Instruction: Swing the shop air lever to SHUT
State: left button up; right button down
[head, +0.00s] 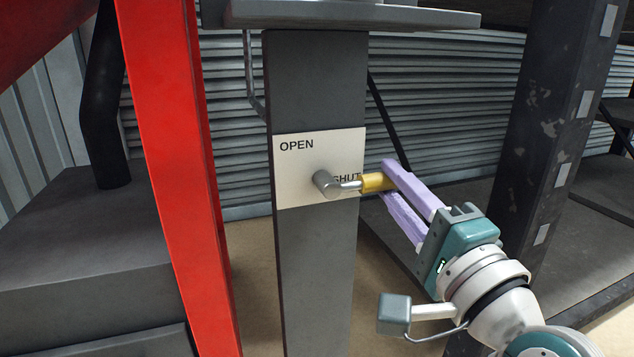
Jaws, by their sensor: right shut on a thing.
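The shop air lever (347,186) has a grey round hub, a short metal rod and a yellow grip (374,182). It is mounted on a white plate (295,185) on a dark grey post. The plate reads OPEN at its upper left and SHUT at its right. The lever points right, nearly level, just below the word SHUT and partly over its lower edge. My right gripper (380,180) comes in from the lower right, and its lilac fingers are shut on the yellow grip. My left gripper is not in view.
A red upright beam (175,150) stands left of the grey post (318,270). A dark scuffed column (560,130) stands at the right, behind my right arm. A grey shelf (350,15) tops the post. A dark block (85,235) is at the left.

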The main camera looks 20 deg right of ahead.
jog(key=c, duration=0.7)
grip_release()
jog(key=shift+s, duration=0.3)
jog(key=s+p, duration=0.1)
jog(key=s, duration=0.2)
jog(key=s+f+p, duration=0.1)
jog(key=s, duration=0.2)
jog(key=s+f, duration=0.1)
jog(key=s, duration=0.2)
jog(key=shift+s+d+p, duration=0.1)
jog(key=shift+d+p, duration=0.05)
jog(key=shift+p, duration=0.25)
jog(key=shift+r, duration=0.1)
